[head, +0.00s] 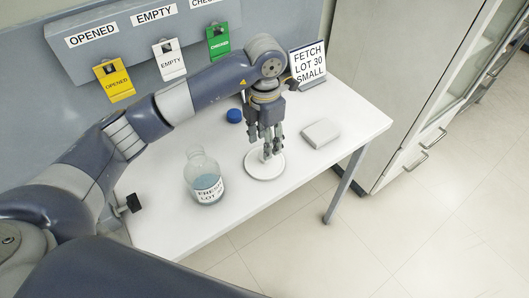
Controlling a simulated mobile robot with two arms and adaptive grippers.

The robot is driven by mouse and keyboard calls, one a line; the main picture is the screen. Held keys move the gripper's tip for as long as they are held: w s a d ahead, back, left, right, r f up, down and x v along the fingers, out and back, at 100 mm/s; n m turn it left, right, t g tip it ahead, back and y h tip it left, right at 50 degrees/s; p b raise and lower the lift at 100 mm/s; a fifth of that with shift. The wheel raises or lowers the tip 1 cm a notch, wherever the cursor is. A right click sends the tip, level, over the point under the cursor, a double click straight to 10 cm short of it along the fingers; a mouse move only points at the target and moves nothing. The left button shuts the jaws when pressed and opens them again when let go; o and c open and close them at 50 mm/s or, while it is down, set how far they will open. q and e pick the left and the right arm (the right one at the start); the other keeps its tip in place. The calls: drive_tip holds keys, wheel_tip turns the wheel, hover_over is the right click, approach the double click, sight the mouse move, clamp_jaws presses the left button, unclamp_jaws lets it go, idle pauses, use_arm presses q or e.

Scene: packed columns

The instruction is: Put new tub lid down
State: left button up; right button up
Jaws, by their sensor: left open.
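A round white lid (265,165), like a shallow disc, lies flat on the white table (225,226). My left gripper (270,153) points straight down over the lid. Its fingers are open, with the tips at or just above the lid's surface; I cannot tell if they touch it. Nothing shows held between the fingers. My right gripper is not in the head view.
A clear bottle labelled FRESH LOT 30 (205,177) stands open left of the lid. A blue cap (234,115) lies behind it. A white square block (321,133) lies to the right. A sign (308,64) stands behind. The table's front is clear.

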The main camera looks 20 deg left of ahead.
use_arm(q)
wheel_tip(320, 180, up, 7)
drive_tip(key=b, duration=0.1)
drive_tip(key=shift+f, duration=0.2)
